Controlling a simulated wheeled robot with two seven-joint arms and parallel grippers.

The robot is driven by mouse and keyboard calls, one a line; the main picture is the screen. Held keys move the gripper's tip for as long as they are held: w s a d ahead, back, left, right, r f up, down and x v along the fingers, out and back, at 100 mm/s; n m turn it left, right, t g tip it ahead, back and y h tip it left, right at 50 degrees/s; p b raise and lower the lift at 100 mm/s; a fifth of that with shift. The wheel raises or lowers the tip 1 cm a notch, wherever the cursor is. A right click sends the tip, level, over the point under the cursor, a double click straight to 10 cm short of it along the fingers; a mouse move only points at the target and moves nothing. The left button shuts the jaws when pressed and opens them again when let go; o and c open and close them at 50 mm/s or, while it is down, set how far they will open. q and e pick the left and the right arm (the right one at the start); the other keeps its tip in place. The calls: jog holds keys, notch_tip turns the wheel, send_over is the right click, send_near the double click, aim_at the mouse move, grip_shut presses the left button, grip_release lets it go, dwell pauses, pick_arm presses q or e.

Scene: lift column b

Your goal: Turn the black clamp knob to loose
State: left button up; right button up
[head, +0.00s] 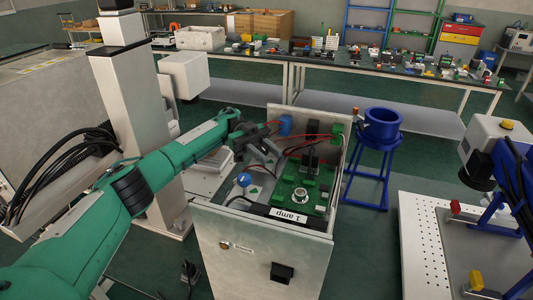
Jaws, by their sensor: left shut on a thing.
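My left gripper (268,150) is at the end of the green arm, over the left rear part of an open grey cabinet (225,237). Its jaws are shut on a small dark part, which I take to be the black clamp knob. The fingers cover most of it, so its shape and how far it is turned cannot be told. My right gripper is not in view.
The cabinet holds a green board (285,197) with a black upright block (310,158), red wires and a blue round part (244,180). A blue stand (383,125) is behind right. A perforated table (425,240) stands at the right.

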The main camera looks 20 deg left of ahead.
pick_arm(q)
jog(key=o, duration=1)
jog(key=shift+c, duration=0.2)
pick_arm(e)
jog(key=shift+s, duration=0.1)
pick_arm(q)
jog(key=shift+r, duration=0.15)
jog(key=shift+r, duration=0.35)
notch_tip(320, 180, up, 19)
jog(key=b, duration=0.2)
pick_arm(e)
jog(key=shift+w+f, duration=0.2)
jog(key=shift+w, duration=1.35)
